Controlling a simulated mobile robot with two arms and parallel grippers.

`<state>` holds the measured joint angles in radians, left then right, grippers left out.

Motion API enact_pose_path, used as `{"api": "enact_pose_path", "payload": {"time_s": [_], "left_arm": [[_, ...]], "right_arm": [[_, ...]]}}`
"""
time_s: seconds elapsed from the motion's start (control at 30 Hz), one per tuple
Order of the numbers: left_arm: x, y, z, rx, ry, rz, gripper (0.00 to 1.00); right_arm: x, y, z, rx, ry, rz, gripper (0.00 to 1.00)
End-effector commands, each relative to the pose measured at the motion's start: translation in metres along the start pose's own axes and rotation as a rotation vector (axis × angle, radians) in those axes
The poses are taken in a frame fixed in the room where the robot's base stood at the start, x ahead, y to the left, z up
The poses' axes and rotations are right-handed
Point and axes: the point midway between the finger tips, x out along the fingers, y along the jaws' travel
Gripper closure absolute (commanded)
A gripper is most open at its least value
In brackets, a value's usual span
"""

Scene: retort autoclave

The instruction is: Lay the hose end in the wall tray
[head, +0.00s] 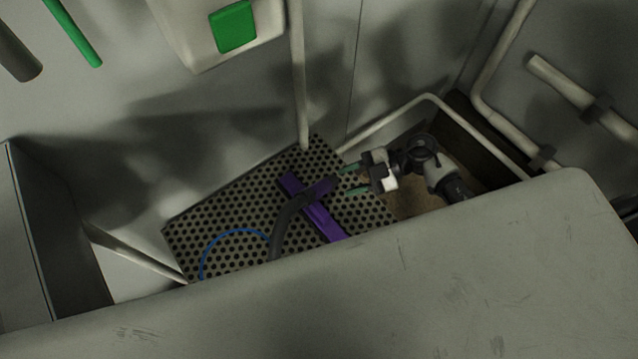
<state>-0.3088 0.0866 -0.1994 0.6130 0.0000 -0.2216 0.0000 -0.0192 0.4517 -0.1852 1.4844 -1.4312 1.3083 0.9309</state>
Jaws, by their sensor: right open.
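A perforated metal tray (240,218) sits low against the wall in the middle of the head view. A dark hose (283,222) rises from behind the front grey panel and curves right over it. I cannot tell whether the hose end touches the tray. My right gripper (345,182) is open, its two green-tipped fingers pointing left just right of the dark tip. The hose end appears outside the fingers or barely at their mouth. My left gripper is not in view.
A purple bar (327,223) lies across the tray under the hose, and a blue loop (222,236) is at its left. A large grey panel (430,265) blocks the front. Pipes (300,75) and a rail (395,115) stand around the tray.

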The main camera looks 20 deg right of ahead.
Motion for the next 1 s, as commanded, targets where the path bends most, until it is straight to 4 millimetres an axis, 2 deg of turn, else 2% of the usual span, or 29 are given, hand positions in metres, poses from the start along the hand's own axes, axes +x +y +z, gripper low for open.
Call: {"api": "enact_pose_path", "payload": {"time_s": [0.07, 0.17, 0.4, 0.5, 0.77, 1.0], "left_arm": [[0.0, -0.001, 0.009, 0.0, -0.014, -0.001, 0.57], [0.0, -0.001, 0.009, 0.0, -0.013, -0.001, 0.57], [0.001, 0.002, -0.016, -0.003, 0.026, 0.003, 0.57], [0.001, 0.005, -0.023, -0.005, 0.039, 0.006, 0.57], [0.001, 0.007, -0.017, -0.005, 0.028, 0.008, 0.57], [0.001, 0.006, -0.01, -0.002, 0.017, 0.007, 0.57]], "right_arm": [[0.006, 0.001, 0.0, -0.001, -0.001, 0.0, 0.6], [0.013, 0.001, 0.0, 0.0, 0.001, 0.002, 0.6], [0.049, 0.003, 0.003, -0.001, 0.002, 0.003, 0.6], [0.058, 0.003, 0.003, -0.001, 0.0, 0.002, 0.6], [0.06, 0.003, 0.003, -0.002, -0.002, 0.001, 0.6], [0.06, 0.003, 0.003, -0.002, -0.002, 0.001, 0.95]]}}
